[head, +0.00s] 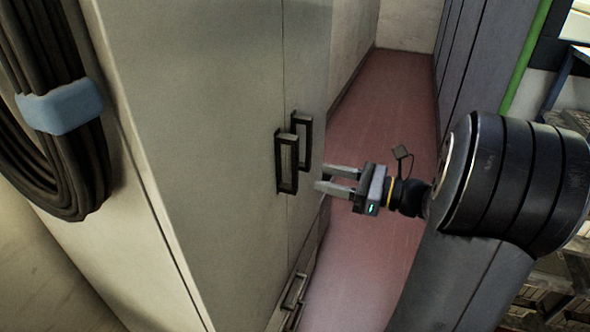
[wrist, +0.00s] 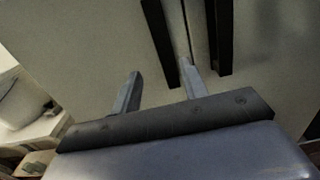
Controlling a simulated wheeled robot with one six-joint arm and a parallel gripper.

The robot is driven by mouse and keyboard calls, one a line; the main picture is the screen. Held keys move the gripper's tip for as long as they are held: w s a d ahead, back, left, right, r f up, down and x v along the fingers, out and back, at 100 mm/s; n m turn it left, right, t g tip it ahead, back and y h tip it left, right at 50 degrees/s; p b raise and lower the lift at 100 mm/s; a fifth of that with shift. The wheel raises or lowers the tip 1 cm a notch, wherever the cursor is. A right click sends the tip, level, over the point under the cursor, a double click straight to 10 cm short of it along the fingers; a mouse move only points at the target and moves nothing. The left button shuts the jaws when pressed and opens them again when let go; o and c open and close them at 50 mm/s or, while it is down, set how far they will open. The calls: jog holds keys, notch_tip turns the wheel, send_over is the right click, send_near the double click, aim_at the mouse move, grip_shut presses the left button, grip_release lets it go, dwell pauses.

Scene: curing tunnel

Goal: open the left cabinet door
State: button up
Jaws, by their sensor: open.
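The left cabinet door (head: 220,150) is a tall grey panel, shut flush beside the right door (head: 305,60). Its handle (head: 287,162) is a dark upright bar pull near the seam, next to the right door's similar handle (head: 303,138). My gripper (head: 320,178) is open and empty, in front of the handles and apart from them in the head view. In the wrist view, the lower end of the left door's handle (wrist: 160,40) appears between my two fingertips (wrist: 161,70). The right handle (wrist: 224,35) lies right of them. The exact gap in depth is hard to tell.
Lower handles (head: 293,290) show near the cabinet's bottom. A coiled black cable (head: 60,160) with a blue strap (head: 62,108) hangs on the cabinet's left side. A reddish floor aisle (head: 385,110) runs behind my gripper, with dark grey panels (head: 465,50) beyond it on the right.

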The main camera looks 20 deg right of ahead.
aim_at(297, 168)
jog(key=x, duration=0.8)
jog(key=shift+w, duration=0.45)
grip_shut()
